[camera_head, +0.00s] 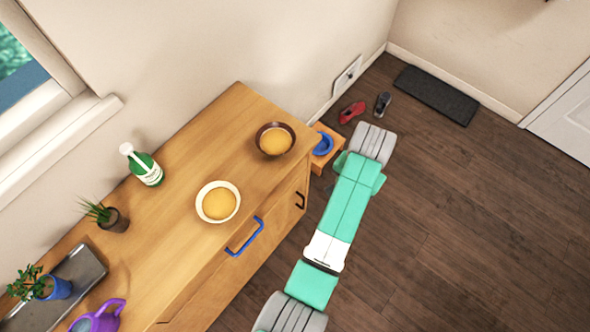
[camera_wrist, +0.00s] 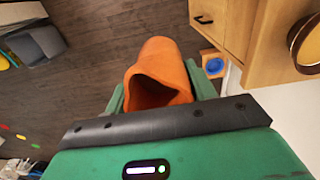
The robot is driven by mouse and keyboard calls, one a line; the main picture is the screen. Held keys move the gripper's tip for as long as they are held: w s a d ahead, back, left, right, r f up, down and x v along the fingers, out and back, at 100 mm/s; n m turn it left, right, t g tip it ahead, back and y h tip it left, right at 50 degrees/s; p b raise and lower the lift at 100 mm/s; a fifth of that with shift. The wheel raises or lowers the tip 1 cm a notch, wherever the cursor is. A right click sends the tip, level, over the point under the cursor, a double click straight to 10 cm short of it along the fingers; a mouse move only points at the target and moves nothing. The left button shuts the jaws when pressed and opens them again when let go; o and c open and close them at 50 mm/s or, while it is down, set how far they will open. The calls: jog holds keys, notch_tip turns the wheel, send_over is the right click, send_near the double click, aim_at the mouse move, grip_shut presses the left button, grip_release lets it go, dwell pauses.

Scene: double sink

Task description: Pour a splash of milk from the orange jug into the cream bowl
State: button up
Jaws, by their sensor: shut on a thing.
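The orange jug (camera_wrist: 160,72) is in my gripper (camera_wrist: 157,92) in the wrist view, between the two green fingers. Its open mouth faces the camera and the inside is dark; I cannot see any milk in it. The cream bowl (camera_head: 231,214) stands on the wooden counter in the head view, near the front edge above a blue handle, with something yellow-orange in it. My arm shows beside the counter in the head view, but I cannot make out the gripper or the jug there. The cream bowl is not visible in the wrist view.
A brown bowl (camera_head: 260,133) with similar contents stands near the counter's right end; it also shows in the wrist view (camera_wrist: 296,40). A green bottle (camera_head: 148,172), a potted plant (camera_head: 115,221) and a purple watering can (camera_head: 98,322) stand on the counter (camera_head: 215,135). A low wooden stool (camera_head: 318,167) holds something blue.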

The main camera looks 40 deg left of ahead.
jog(key=s+a+r+n+p, duration=0.1)
jog(key=s+a+p, duration=0.4)
jog(key=a, duration=0.4)
jog(key=s+a+r+t+p, duration=0.1)
jog(key=s+a+p, duration=0.4)
jog(key=a, duration=0.5)
jog(key=s+a+r+n+p, duration=0.1)
jog(key=s+a+r+p, duration=0.15)
jog(key=s+a, duration=0.55)
jog(key=f+t+y+b, duration=0.1)
jog(key=f+t+b, duration=0.1)
jog(key=b, duration=0.1)
jog(key=w+a+f+t+y+b, duration=0.1)
jog(key=f+t+b, duration=0.1)
jog(key=b, duration=0.2)
jog(key=f+t+b, duration=0.2)
jog(key=b, duration=0.2)
jog(key=shift+w+a+f+y, duration=0.2)
jog(key=shift+w+a+y, duration=0.05)
jog(key=shift+w+y, duration=0.15)
jog(key=shift+r+t, duration=0.25)
jog(key=shift+t, duration=0.05)
jog(key=shift+s+f+t+y+b, duration=0.15)
jog(key=shift+t+y+b, duration=0.25)
jog(key=shift+t+b, duration=1.25)
